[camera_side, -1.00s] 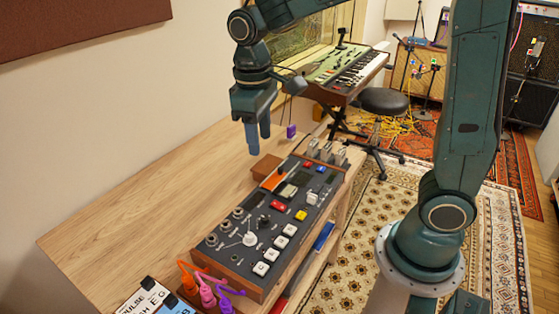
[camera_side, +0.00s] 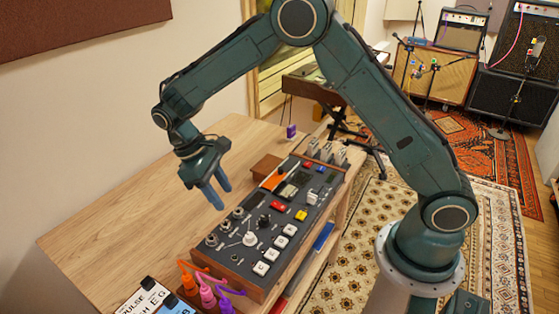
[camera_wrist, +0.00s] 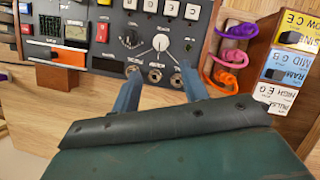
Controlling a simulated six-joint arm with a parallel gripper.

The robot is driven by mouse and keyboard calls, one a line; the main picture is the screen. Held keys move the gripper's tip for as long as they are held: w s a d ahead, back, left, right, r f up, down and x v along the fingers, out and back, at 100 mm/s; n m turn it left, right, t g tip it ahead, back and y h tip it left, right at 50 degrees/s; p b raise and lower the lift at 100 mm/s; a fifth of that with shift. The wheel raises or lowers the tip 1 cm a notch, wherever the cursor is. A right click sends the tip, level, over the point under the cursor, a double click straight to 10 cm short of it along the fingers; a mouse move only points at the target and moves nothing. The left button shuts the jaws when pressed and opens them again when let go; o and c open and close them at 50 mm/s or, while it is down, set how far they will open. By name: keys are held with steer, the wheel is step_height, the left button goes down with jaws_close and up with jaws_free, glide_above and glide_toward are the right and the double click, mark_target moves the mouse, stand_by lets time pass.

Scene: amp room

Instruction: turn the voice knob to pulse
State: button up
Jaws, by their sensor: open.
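The dark control panel (camera_side: 262,252) lies on the wooden table. It carries a white round knob (camera_side: 250,239) and a black knob (camera_side: 263,220). In the wrist view the white knob (camera_wrist: 161,42) sits right of the black knob (camera_wrist: 130,38). Thin lines and small labels surround the white knob; they are too small to read, so I cannot tell which knob is the voice knob. My gripper (camera_side: 222,197) is open and empty, above the panel's left edge and apart from both knobs. Its fingers (camera_wrist: 161,88) show in the wrist view, below the knobs.
Jacks (camera_wrist: 155,75) line the panel edge nearest my fingers. White buttons (camera_side: 261,268) run along its other long side. Pink and purple cables (camera_side: 207,296) and printed cards (camera_side: 150,300), one reading PULSE, stand at one end.

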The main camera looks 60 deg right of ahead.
mark_target(249, 235)
steer(key=shift+f, duration=0.1)
steer(key=x, duration=1.3)
steer(key=shift+s+d+f, duration=0.1)
steer(key=shift+s+f, duration=0.15)
jaws_close()
steer(key=shift+m, duration=0.5)
steer(key=m, duration=0.1)
steer(key=m+y, duration=0.1)
steer(key=m, duration=0.1)
steer(key=shift+w+d+y, duration=0.1)
steer(key=shift+d+y, duration=0.05)
steer(key=shift+y, duration=0.15)
steer(key=m, duration=0.2)
steer(key=m+y, duration=0.1)
steer(key=m, duration=0.2)
steer(key=shift+d+y, duration=0.1)
steer(key=shift+y, duration=0.2)
